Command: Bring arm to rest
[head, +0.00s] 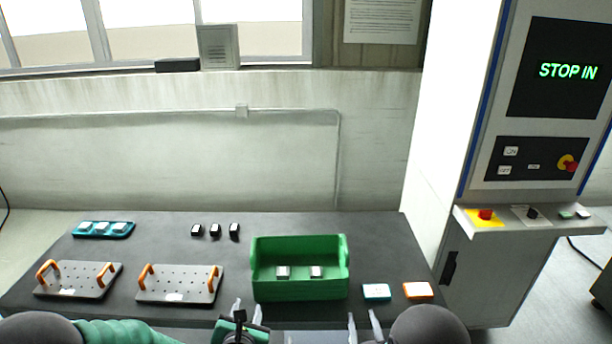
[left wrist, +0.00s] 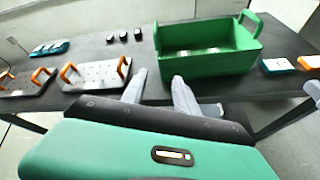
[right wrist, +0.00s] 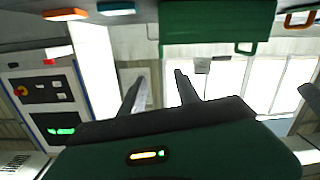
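My left gripper (head: 247,312) is at the front edge of the table, below and left of the green bin. In the left wrist view its fingers (left wrist: 156,88) stand apart with nothing between them. My right gripper (head: 364,326) is at the front edge, right of the bin. In the right wrist view its fingers (right wrist: 158,88) are apart and empty, and that picture is upside down. Both arms come in from the bottom of the head view, and most of their links are out of sight.
The dark table (head: 370,228) holds a green bin (head: 300,290) with two small pale blocks, two plates with orange handles (head: 180,285), a teal tray (head: 103,236), several black pieces (head: 215,230), a teal block (head: 376,291) and an orange block (head: 418,290). A machine (head: 535,120) stands right, reading "STOP IN".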

